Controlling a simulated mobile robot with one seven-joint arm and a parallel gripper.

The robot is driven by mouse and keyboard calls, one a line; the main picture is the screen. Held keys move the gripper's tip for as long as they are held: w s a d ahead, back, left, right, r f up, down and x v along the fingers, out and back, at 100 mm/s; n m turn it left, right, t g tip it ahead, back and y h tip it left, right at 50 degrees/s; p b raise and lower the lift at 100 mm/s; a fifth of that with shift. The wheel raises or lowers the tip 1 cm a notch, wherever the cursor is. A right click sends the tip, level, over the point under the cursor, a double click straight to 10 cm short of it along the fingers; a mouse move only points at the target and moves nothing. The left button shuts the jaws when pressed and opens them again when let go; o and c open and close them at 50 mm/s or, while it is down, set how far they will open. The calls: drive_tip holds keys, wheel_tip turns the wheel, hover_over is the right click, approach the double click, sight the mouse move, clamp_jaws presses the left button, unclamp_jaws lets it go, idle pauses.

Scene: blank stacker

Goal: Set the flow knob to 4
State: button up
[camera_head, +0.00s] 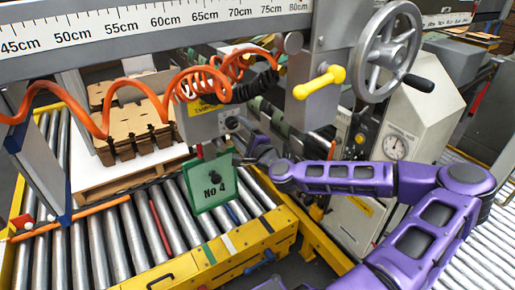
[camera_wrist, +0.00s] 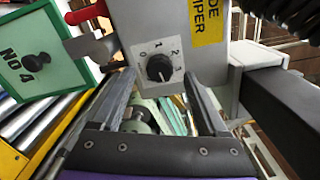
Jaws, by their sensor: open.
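A round black knob (camera_wrist: 159,68) sits on a white dial plate marked 0, 1 and 2, on the face of a grey box (camera_wrist: 150,25). I cannot read its pointer surely, and no 4 shows on this plate. It also shows small in the head view (camera_head: 232,123). My gripper (camera_wrist: 158,78) is open, its two dark fingers to the left and right of the knob in the picture. I cannot tell whether they touch it. In the head view my gripper (camera_head: 258,150) is just right of the box, partly hidden by my arm.
A green plate (camera_head: 210,181) marked "No 4", with its own black knob, hangs left of the gripper. A yellow-handled lever (camera_head: 320,82), a handwheel (camera_head: 387,50) and a coiled orange hose (camera_head: 205,82) are nearby. Rollers (camera_head: 150,228) lie below.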

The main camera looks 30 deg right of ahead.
drive_tip(key=s+p, duration=0.7)
drive_tip(key=s, duration=0.7)
drive_tip(key=shift+d, duration=0.25)
drive_tip(key=shift+s, duration=0.15)
